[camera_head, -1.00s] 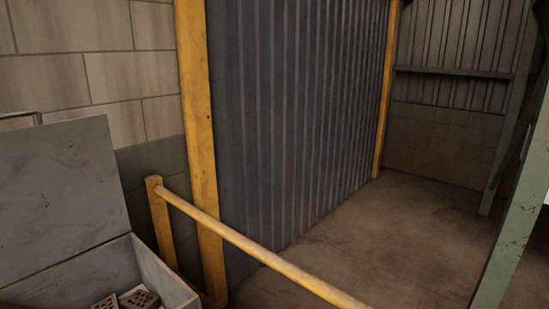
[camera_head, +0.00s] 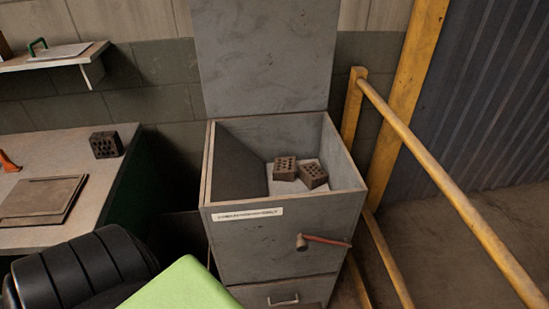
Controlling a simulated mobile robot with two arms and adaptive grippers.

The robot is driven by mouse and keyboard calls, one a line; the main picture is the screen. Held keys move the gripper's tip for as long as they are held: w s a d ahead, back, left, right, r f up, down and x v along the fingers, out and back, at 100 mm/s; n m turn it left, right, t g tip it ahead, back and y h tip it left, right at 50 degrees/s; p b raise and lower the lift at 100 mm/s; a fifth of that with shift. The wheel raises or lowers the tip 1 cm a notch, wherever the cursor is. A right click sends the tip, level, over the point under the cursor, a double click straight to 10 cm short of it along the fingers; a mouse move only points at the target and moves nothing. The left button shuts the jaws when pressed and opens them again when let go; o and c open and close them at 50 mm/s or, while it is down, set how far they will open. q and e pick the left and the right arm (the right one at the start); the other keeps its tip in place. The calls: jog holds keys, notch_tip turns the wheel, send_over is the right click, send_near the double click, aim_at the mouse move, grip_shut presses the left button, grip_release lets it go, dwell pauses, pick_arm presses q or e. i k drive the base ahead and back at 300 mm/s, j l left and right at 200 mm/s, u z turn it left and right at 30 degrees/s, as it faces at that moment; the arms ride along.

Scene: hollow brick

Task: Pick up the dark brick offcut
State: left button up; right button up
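A dark, nearly black brick piece with holes (camera_head: 106,144) stands on the light worktop at the left, near its right edge. Two browner pieces with holes, a left one (camera_head: 285,168) and a right one (camera_head: 314,176), lie close together on a pale sheet inside the open grey bin (camera_head: 270,240). The bin has a label and a red-handled latch on its front. Neither of my grippers is in view.
The worktop (camera_head: 92,200) also holds a flat brown board (camera_head: 42,196) and an orange object (camera_head: 8,162). A shelf (camera_head: 60,58) is above it. The bin's raised lid (camera_head: 265,60) stands behind it. A yellow rail (camera_head: 430,160) runs along the right.

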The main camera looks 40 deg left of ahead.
aim_at(105, 145)
jog(key=u, duration=2.55)
